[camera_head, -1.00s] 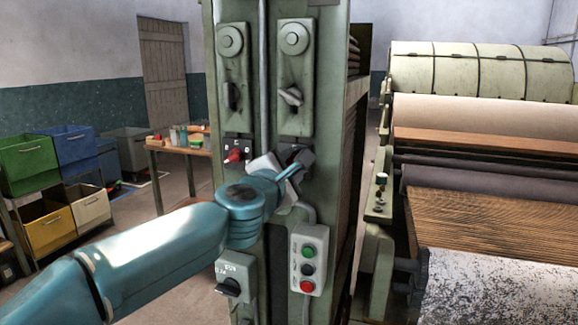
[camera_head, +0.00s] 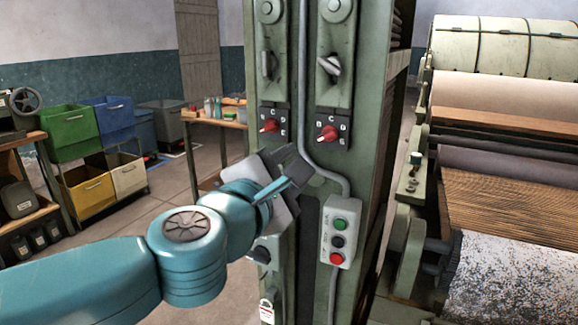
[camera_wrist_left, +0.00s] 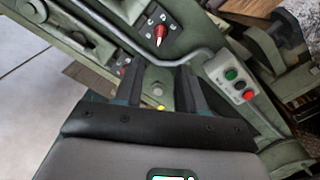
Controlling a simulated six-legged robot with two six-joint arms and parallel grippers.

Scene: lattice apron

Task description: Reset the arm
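My left arm comes in from the lower left. Its left gripper (camera_head: 296,174) is in front of the green cabinet post, below the two red selector knobs and up and left of the push-button box (camera_head: 340,232). In the left wrist view the gripper's two dark fingers (camera_wrist_left: 159,82) stand apart with nothing between them. The right red selector knob (camera_head: 328,133) is clear of the fingers and also shows in the left wrist view (camera_wrist_left: 159,34). The left red selector knob (camera_head: 269,126) is beside it. My right gripper is not in view.
A grey conduit (camera_head: 303,100) runs down the post between the panels. A roller machine (camera_head: 500,80) stands at the right. Coloured bins (camera_head: 70,135) and a small table (camera_head: 213,121) stand at the left. Open floor lies between them and the post.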

